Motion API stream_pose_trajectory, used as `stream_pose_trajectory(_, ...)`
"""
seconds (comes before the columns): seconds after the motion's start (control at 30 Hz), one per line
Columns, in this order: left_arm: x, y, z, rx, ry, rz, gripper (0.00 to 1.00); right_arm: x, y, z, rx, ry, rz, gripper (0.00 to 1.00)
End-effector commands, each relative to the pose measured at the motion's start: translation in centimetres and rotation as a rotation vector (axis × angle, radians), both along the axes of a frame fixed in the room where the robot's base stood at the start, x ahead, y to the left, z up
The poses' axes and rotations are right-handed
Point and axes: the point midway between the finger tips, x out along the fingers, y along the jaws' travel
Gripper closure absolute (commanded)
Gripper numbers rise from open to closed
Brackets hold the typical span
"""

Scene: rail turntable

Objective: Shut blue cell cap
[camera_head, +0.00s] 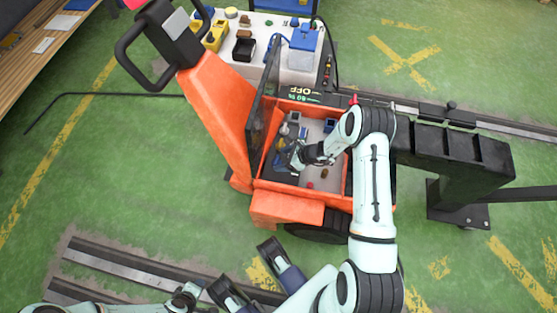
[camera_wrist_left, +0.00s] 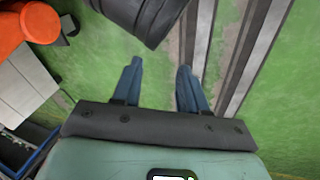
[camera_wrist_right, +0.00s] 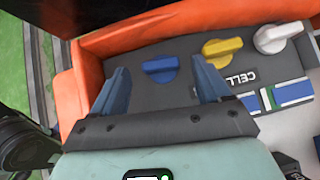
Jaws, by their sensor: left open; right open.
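The blue cell cap (camera_wrist_right: 161,68) shows in the right wrist view as a blue knob with a raised grip bar, on a grey panel (camera_wrist_right: 185,98) next to a CELL label. My right gripper (camera_wrist_right: 159,63) is open, with one finger on each side of the blue cap in that view. I cannot tell if the fingers touch it. In the head view my right gripper (camera_head: 292,160) reaches into the orange cart's open bay, and its hand covers part of the panel. My left gripper (camera_wrist_left: 160,68) is open and empty above the green floor and rails.
A yellow cap (camera_wrist_right: 222,47) and a white cap (camera_wrist_right: 279,36) stand right of the blue one. The orange bay wall (camera_wrist_right: 140,30) rises close behind the panel. The cart's black handle (camera_head: 150,50) and a tool-laden table (camera_head: 255,65) lie beyond.

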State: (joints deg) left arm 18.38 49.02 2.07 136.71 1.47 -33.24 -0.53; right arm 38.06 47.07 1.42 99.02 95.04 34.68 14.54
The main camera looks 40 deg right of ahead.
Motion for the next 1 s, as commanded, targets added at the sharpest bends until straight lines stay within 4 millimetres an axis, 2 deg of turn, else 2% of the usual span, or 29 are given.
stream_pose_trajectory(0.03,0.3,0.2,-0.4,0.004,-0.007,0.003,0.57,0.4,0.3,-0.7,0.0,0.0,0.001,0.23)
stream_pose_trajectory(0.2,1.0,0.5,-0.6,0.013,-0.026,0.01,0.57,1.3,0.8,-1.6,-0.001,0.001,0.0,0.23)
stream_pose_trajectory(0.53,1.1,0.6,-0.6,0.015,-0.03,0.011,0.57,1.5,0.9,-1.6,-0.001,0.0,-0.001,0.23)
stream_pose_trajectory(0.7,1.1,0.6,-0.6,0.015,-0.03,0.011,0.57,1.4,0.9,-1.6,-0.001,0.001,0.0,0.79)
stream_pose_trajectory(1.0,1.1,0.8,-1.2,0.017,-0.024,0.014,0.57,1.7,0.8,-1.7,-0.001,-0.007,0.058,0.79)
